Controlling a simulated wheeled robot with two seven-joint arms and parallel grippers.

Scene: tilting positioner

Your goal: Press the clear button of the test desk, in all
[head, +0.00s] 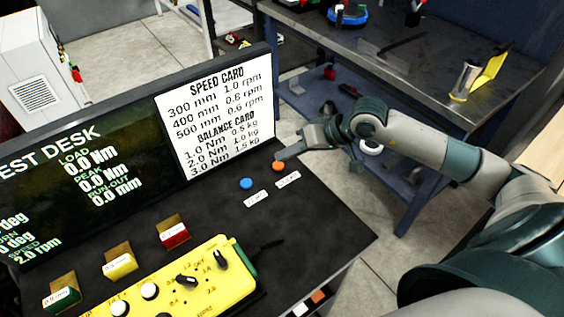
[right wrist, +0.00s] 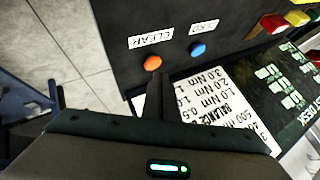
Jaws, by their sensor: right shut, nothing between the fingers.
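The clear button is an orange round button (head: 278,166) on the dark top of the test desk (head: 330,232). In the right wrist view the orange button (right wrist: 152,63) sits beside a white label reading CLEAR (right wrist: 150,41). My right gripper (head: 281,155) is shut and empty, with its tips right beside the orange button, on the card side. In the right wrist view the shut fingers (right wrist: 155,80) point at the button and end just short of it in the picture. I cannot tell whether they touch it. My left gripper is not in view.
A blue button (head: 246,183) with its own label is close to the orange one. The display panel with the white speed card (head: 215,110) stands upright behind. A yellow control box (head: 180,285) and several coloured blocks lie to the left. A blue workbench (head: 400,75) stands beyond.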

